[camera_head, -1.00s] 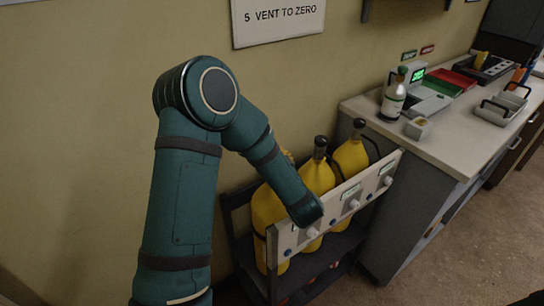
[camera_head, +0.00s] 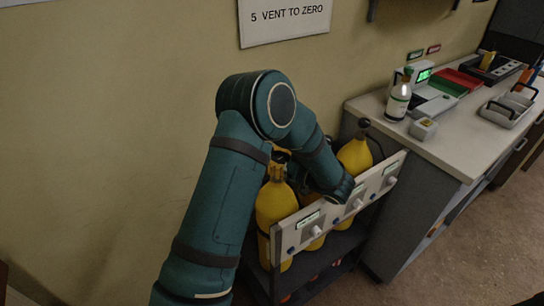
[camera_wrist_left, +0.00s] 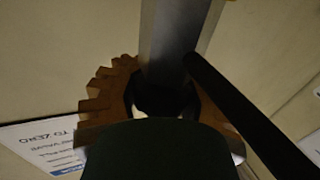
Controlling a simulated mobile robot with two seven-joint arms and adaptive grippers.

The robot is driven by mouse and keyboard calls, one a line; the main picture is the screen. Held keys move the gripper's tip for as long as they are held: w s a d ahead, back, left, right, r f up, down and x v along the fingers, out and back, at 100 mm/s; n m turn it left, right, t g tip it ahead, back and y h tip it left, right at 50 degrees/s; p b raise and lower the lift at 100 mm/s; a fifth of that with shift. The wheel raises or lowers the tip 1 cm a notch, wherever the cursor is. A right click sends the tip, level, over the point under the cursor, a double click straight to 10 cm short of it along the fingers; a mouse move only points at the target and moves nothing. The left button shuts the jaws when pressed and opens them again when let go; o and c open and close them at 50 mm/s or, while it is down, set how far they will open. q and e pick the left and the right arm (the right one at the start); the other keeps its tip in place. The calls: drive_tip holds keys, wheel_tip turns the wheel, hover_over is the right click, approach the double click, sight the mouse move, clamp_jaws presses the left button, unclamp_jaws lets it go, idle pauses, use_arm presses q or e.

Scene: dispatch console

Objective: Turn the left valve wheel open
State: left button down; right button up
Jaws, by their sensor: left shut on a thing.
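The left valve wheel shows in the left wrist view as a brown toothed ring (camera_wrist_left: 108,92), close up and partly covered by a dark green shape and a grey bar. In the head view it sits at the top of the left yellow cylinder (camera_head: 276,212), small and dark, so its angle cannot be read. My left gripper (camera_head: 290,158) is shut on the wheel; my own forearm hides most of it. My left wrist is to the right of the wheel, over the rack. My right gripper is not in view.
A white panel (camera_head: 333,223) with several knobs runs along the front of the dark rack. Another yellow cylinder (camera_head: 355,156) stands at right. A counter (camera_head: 440,150) with a bottle (camera_head: 397,101) and trays is further right. A wall sign (camera_head: 285,20) hangs above.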

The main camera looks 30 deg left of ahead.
use_arm(q)
drive_tip(key=shift+d, duration=0.1)
drive_tip(key=shift+c, duration=2.3)
unclamp_jaws()
wheel_tip(320, 180, up, 10)
